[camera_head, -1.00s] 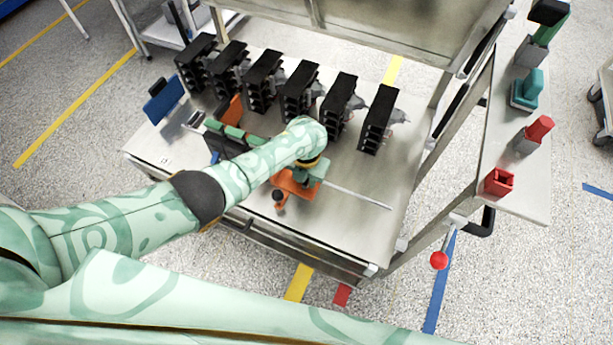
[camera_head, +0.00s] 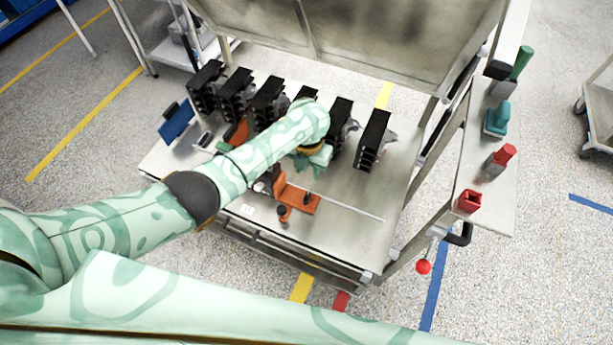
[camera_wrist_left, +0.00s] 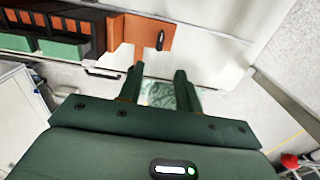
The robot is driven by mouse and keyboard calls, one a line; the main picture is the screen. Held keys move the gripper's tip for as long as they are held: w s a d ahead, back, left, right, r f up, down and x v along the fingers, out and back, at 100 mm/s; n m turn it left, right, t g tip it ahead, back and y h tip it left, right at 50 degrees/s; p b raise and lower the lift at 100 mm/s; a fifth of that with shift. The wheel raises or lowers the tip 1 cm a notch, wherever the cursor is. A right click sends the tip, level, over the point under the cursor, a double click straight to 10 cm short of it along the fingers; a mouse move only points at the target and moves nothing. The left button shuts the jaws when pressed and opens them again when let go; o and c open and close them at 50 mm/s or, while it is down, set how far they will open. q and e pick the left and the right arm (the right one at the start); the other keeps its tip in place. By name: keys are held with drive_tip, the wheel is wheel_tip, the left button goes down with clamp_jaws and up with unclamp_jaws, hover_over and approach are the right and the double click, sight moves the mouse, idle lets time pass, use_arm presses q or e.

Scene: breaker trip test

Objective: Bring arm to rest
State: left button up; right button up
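My left arm reaches over the steel workbench (camera_head: 345,225). My left gripper (camera_head: 318,158) is partly hidden under its own wrist in the head view, above the bench and behind an orange fixture (camera_head: 300,199). In the left wrist view its two dark fingers (camera_wrist_left: 160,80) stand apart with nothing held between them. The orange fixture, with a black handle-like part, shows beyond the fingertips (camera_wrist_left: 148,35). My right arm crosses the bottom of the head view, but its gripper is out of view.
Several black breakers (camera_head: 373,140) stand in a row behind my left gripper. A blue panel (camera_head: 176,122) is at the bench's left. A side shelf (camera_head: 488,190) at right carries red and green items. The bench's front right is clear.

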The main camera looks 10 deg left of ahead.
use_arm(q)
drive_tip(key=shift+r, duration=0.9)
